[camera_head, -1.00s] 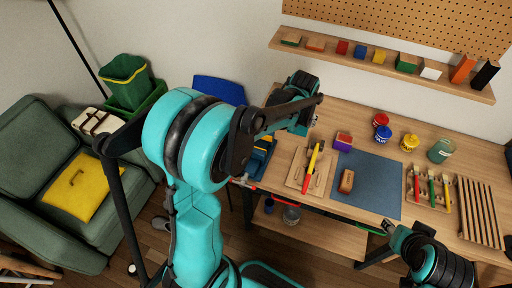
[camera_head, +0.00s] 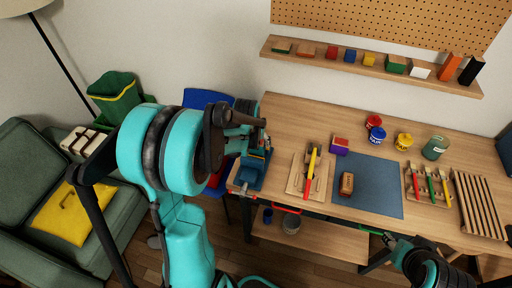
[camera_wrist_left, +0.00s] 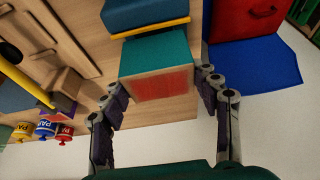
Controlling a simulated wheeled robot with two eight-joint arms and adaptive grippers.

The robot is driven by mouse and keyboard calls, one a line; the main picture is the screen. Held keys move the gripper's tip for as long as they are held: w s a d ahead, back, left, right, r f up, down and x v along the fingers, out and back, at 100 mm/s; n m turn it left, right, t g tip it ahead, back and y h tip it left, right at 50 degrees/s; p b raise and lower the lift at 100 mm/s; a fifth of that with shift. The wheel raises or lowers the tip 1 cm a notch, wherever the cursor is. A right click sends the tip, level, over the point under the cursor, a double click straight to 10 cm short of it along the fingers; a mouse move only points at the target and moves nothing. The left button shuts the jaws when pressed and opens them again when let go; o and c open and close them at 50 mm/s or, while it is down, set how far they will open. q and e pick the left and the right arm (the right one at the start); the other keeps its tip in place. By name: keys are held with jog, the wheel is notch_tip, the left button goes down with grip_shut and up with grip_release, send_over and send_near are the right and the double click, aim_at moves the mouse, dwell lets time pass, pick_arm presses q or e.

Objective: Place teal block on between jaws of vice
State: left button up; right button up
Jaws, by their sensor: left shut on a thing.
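In the left wrist view, the teal block (camera_wrist_left: 155,50) has a teal face and a reddish, wood-edged face. My left gripper (camera_wrist_left: 158,80) is shut on it, one finger on each side. The blue vice (camera_wrist_left: 146,12) with a yellow strip lies just beyond the block; I cannot tell whether they touch. In the head view, the vice (camera_head: 251,174) stands at the table's left end, with my left gripper (camera_head: 258,137) just above and behind it. The block is not clear there. My right gripper (camera_head: 388,237) is small at the table's front edge; its fingers are unclear.
A wooden tray with a red-and-yellow tool (camera_head: 310,172) lies right of the vice. A blue mat (camera_head: 375,190) carries a brown block (camera_head: 347,184). Paint pots (camera_head: 377,134) stand behind. A blue chair (camera_head: 207,98) is left of the table. A shelf (camera_head: 375,68) runs along the wall.

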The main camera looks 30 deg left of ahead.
aim_at(256, 146)
pick_arm(q)
notch_tip(256, 146, down, 3)
jog(key=shift+b, duration=0.45)
jog(key=shift+f, duration=0.3)
jog(key=shift+f, duration=0.1)
jog(key=o, duration=1.2)
